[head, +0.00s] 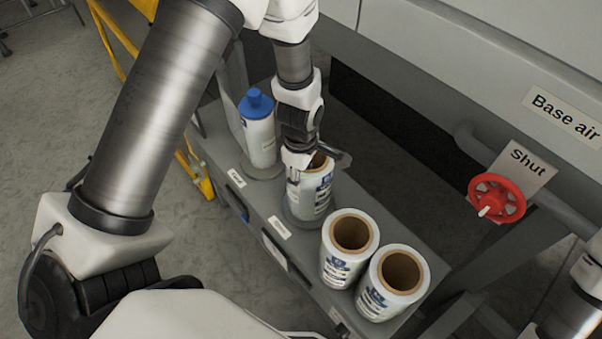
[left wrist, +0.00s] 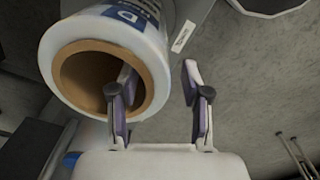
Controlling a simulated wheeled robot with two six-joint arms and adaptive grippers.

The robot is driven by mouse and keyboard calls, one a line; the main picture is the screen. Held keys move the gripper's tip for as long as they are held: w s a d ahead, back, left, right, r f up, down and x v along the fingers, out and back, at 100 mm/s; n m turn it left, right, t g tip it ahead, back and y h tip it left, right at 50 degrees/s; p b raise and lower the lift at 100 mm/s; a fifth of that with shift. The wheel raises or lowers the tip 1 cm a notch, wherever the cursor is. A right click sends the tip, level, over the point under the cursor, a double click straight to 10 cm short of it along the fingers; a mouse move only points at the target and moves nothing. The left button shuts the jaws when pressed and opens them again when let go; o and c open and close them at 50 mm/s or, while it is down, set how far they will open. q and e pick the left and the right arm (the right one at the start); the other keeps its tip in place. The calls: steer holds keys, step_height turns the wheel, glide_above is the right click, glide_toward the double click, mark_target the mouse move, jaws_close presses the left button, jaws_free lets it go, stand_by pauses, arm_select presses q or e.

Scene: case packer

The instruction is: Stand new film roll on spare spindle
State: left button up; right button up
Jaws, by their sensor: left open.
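A white film roll (head: 316,193) with blue print and a brown cardboard core stands upright on a round grey base on the grey bench (head: 262,206). It also shows in the left wrist view (left wrist: 92,38). My left gripper (head: 308,166) is at the top of this roll, open. In the left wrist view, one finger of the gripper (left wrist: 158,75) overlaps the core opening and the other is outside the roll wall. Any spindle inside this roll is hidden. Two more film rolls, one (head: 338,268) beside the other (head: 378,302), stand at the bench's near end. My right gripper is out of frame.
A white roll with a blue cap (head: 259,130) stands on a round base at the bench's far end. A red valve wheel (head: 497,198) with a "Shut" sign (head: 523,166) is on the right, under the machine's grey panel. A yellow frame (head: 196,172) stands behind the bench.

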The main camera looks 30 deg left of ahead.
arm_select(q)
step_height(320, 180, up, 12)
steer(key=shift+s+b, duration=0.15)
steer(key=shift+b, duration=0.15)
steer(key=shift+r, duration=0.1)
